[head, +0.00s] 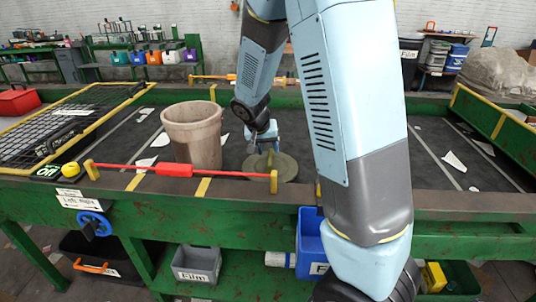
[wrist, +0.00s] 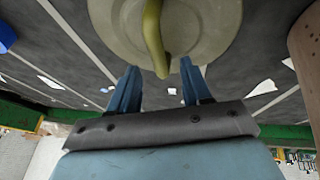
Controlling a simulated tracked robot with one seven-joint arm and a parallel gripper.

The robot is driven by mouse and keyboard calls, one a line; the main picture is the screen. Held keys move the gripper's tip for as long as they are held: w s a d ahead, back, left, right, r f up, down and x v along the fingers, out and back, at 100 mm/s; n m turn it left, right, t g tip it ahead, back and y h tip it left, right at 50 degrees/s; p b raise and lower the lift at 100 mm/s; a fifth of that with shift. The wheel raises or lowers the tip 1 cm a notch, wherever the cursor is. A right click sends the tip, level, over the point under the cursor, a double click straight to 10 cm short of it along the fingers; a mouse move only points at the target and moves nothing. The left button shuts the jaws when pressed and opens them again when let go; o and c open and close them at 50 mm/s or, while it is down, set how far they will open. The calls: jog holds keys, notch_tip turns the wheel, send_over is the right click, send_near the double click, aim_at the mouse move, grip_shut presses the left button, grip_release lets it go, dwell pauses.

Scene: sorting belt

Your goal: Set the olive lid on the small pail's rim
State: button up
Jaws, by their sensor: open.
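The olive lid (head: 284,169) lies flat on the dark belt, just right of the small pail, partly behind the red bar's right post. The small pail (head: 192,137), beige and open-topped, stands upright on the belt; only its side shows at the right edge of the wrist view (wrist: 306,38). My gripper (head: 264,143) points down over the lid. In the wrist view my gripper (wrist: 159,67) is open and empty, its blue fingers on either side of the near end of the lid's yellow-olive handle (wrist: 153,35). I cannot tell how deep the fingers reach.
A red bar (head: 175,170) on yellow posts runs along the belt's front edge, before the pail and lid. A black mesh guard (head: 65,125) with a yellow frame is at the left. White scraps (head: 453,160) lie on the belt. My arm hides part of its right half.

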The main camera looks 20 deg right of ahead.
jog(key=v, duration=0.9)
jog(key=s+d+r+n+y, duration=0.1)
jog(key=s+r, duration=0.3)
jog(key=s, duration=0.4)
jog(key=s+d+r+n+t+y, duration=0.1)
jog(key=s+r, duration=0.3)
jog(key=s, duration=0.4)
jog(key=s+d+r+n+t+y, duration=0.1)
jog(key=s+d+r, duration=0.1)
jog(key=s+r, duration=0.3)
jog(key=s, duration=0.4)
jog(key=shift+n+y, duration=0.4)
jog(key=shift+s+a+r, duration=0.1)
jog(key=shift+s+a, duration=0.1)
jog(key=shift+s, duration=0.1)
jog(key=shift+c, duration=0.5)
jog(key=shift+a, duration=0.1)
